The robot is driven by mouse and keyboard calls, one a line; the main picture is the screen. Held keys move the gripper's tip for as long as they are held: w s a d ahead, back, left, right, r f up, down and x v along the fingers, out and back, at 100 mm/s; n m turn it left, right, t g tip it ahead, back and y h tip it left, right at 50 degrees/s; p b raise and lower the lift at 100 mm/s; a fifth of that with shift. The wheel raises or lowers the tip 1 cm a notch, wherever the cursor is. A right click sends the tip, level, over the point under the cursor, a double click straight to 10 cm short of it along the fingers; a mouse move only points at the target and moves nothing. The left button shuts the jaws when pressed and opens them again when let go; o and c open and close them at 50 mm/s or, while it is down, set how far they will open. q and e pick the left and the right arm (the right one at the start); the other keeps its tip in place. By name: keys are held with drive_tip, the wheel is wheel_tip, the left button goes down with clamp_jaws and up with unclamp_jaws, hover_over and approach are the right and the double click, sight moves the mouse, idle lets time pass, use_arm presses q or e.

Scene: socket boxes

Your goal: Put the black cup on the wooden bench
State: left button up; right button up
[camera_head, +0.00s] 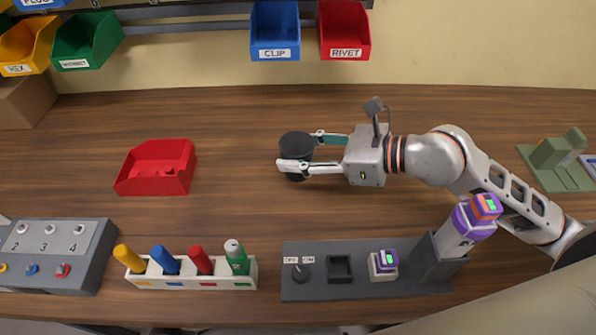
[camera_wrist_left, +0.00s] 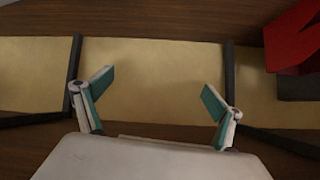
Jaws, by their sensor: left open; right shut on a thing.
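The black cup (camera_head: 296,145) is upright over the middle of the wooden bench (camera_head: 230,215). My right gripper (camera_head: 306,150) comes in from the right and is shut on the black cup, with one finger on its far side and one on its near side. I cannot tell whether the cup's base touches the bench. My left gripper (camera_wrist_left: 156,98) is open and empty in the left wrist view; its arm does not show in the head view.
A red bin (camera_head: 157,168) stands left of the cup. A rack of coloured markers (camera_head: 190,275) and a dark switch panel (camera_head: 330,289) line the front. Blue (camera_head: 275,32) and red (camera_head: 344,32) bins hang at the back. Bench right around the cup is clear.

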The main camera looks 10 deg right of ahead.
drive_tip(key=shift+f+b, duration=0.45)
drive_tip(key=shift+f, duration=2.6)
drive_tip(key=shift+f, duration=0.1)
drive_tip(key=o, duration=1)
drive_tip(key=shift+d+r, duration=0.1)
drive_tip(key=shift+r, duration=0.1)
drive_tip(key=v, duration=1.2)
